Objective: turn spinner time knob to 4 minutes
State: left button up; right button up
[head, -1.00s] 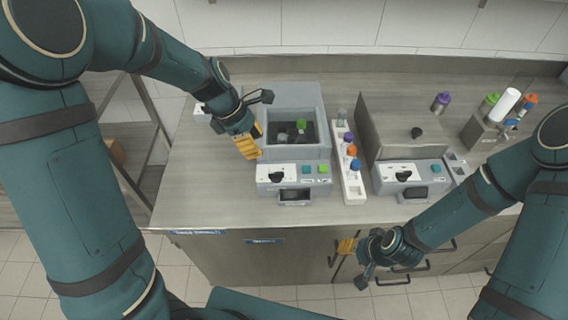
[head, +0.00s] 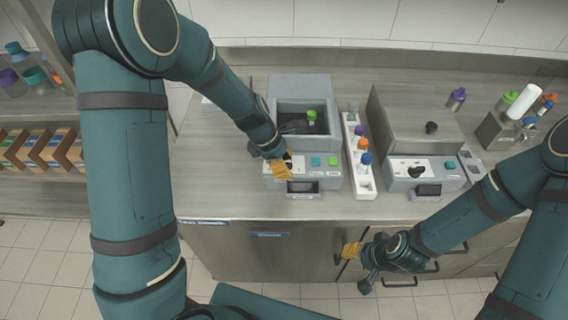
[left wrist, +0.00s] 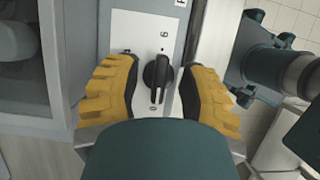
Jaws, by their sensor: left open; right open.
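The left machine (head: 333,182) has a white control panel with a black time knob, and my left gripper covers most of that knob in the head view. In the left wrist view the knob (left wrist: 158,75) stands between the two yellow fingers of my left gripper (left wrist: 160,92), which is open with a gap on each side. Its ridge runs roughly up and down the picture, between the marks 6 and 0. In the head view the left gripper (head: 280,168) is over the panel's left end. My right gripper (head: 357,262) is open and empty, low in front of the cabinet.
Bottles stand at the back right.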

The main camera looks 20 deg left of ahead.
pick_arm(q)
grip_shut()
